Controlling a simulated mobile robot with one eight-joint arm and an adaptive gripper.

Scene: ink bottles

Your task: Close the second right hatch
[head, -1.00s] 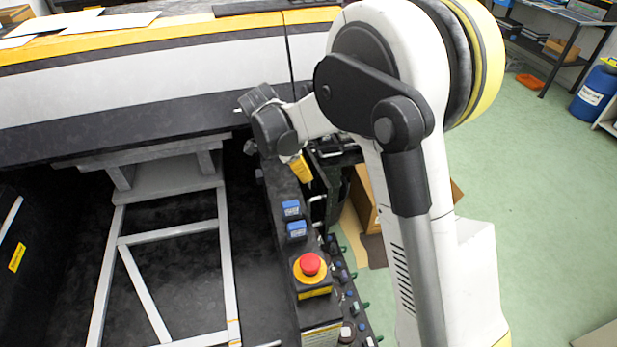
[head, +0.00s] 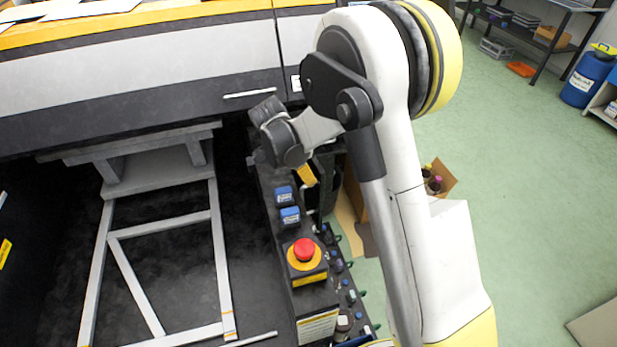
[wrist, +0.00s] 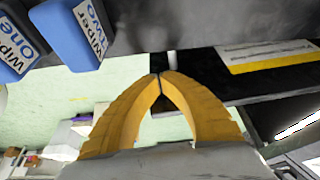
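The printer-like machine has a white front panel (head: 140,75) with a black lower band and a white bar handle (head: 250,94). A vertical seam divides it from another panel at the right, partly behind my arm. I cannot tell which part is the second right hatch. My gripper (head: 309,180) points down beside the dark control column, below and right of the handle. In the wrist view, my gripper (wrist: 160,75) has its orange fingertips together with nothing visible between them.
The control column carries two blue wiper blocks (head: 287,206) and a red emergency button (head: 304,250). A grey frame (head: 165,230) stands at the left. A cardboard box (head: 443,183) with bottles is behind my arm. Green floor at the right is mostly clear.

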